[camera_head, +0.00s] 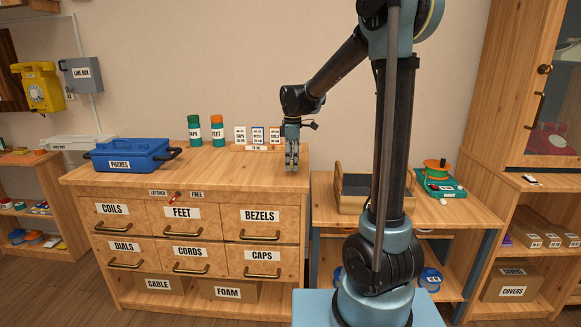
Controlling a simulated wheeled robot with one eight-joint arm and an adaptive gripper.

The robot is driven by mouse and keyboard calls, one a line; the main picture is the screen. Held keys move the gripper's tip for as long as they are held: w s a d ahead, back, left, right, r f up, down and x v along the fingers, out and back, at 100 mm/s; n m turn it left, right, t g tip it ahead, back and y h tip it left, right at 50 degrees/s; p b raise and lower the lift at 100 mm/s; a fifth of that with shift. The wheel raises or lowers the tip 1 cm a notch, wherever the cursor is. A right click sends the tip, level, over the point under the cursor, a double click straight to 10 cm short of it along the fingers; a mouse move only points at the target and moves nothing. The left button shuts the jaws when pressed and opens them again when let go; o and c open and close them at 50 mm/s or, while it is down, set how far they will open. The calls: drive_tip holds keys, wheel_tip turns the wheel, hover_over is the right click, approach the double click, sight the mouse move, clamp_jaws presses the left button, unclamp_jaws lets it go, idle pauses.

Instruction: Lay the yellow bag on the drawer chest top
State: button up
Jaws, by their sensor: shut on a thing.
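The drawer chest (190,235) stands left of centre, with labelled drawers and a wooden top (222,168). My gripper (292,166) points down over the right end of that top, close to its surface. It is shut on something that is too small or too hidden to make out. I cannot pick out the yellow bag in this view.
A lower side table (452,212) on the right holds an open tray (350,204). The middle and front of the chest top are clear.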

drive_tip(key=shift+f, duration=0.85)
drive_tip(key=o, duration=1.1)
drive_tip(key=shift+f, duration=0.1)
drive_tip(key=shift+c, duration=0.2)
